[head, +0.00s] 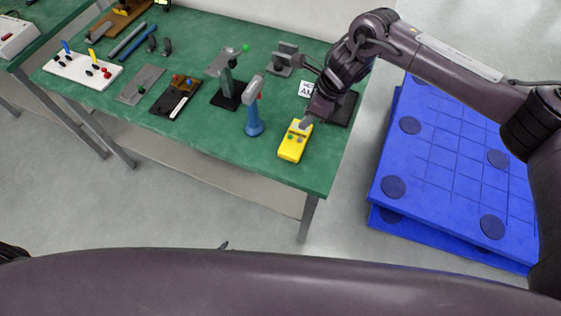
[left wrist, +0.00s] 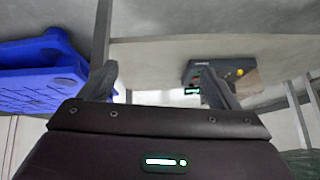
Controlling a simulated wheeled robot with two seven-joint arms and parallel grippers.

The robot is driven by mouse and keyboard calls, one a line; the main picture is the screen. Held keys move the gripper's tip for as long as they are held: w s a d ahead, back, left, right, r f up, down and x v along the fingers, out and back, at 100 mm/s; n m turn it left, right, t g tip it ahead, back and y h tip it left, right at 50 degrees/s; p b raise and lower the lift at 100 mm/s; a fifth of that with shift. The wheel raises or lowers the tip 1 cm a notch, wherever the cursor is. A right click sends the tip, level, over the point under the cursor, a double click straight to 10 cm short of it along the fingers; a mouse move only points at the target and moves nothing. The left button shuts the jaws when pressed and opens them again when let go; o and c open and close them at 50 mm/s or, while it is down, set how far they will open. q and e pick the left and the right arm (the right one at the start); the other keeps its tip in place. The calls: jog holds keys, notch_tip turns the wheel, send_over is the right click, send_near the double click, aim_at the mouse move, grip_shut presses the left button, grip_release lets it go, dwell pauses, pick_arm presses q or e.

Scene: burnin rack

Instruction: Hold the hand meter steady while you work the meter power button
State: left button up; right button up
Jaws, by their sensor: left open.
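The yellow hand meter (head: 293,149) lies on the green table near its front right corner. Small green and dark buttons show on its face; I cannot tell which is the power button. My right gripper (head: 305,124) comes down from above at the meter's far end. Its fingertips look close to or against the meter, and I cannot see whether they grip it. My left gripper (left wrist: 157,76) is open and empty in the left wrist view, its two dark fingers well apart. It does not show in the head view.
Several fixtures and a white switch panel (head: 78,72) stand farther left on the table (head: 215,135). Blue pallets (head: 440,170) lie on the floor at right. A dark box with a yellow knob (left wrist: 240,72) shows in the left wrist view.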

pick_arm(q)
jog(key=w+d+r+m+t+h, duration=0.1)
jog(key=w+d+r+t, duration=0.1)
jog(key=w+d+r, duration=0.3)
jog(key=w+d+r+t+h, duration=0.1)
jog(key=w+r+t, duration=0.25)
jog(key=r, duration=0.35)
jog(key=n, duration=0.2)
send_near(289, 152)
jog(key=w+f, duration=0.1)
jog(key=w, duration=0.1)
jog(key=shift+h, duration=0.4)
jog(key=shift+x, duration=4.05)
jog(key=shift+c, duration=0.2)
jog(key=c, duration=1.1)
jog(key=shift+c, duration=0.2)
pick_arm(e)
jog(key=shift+c, duration=0.2)
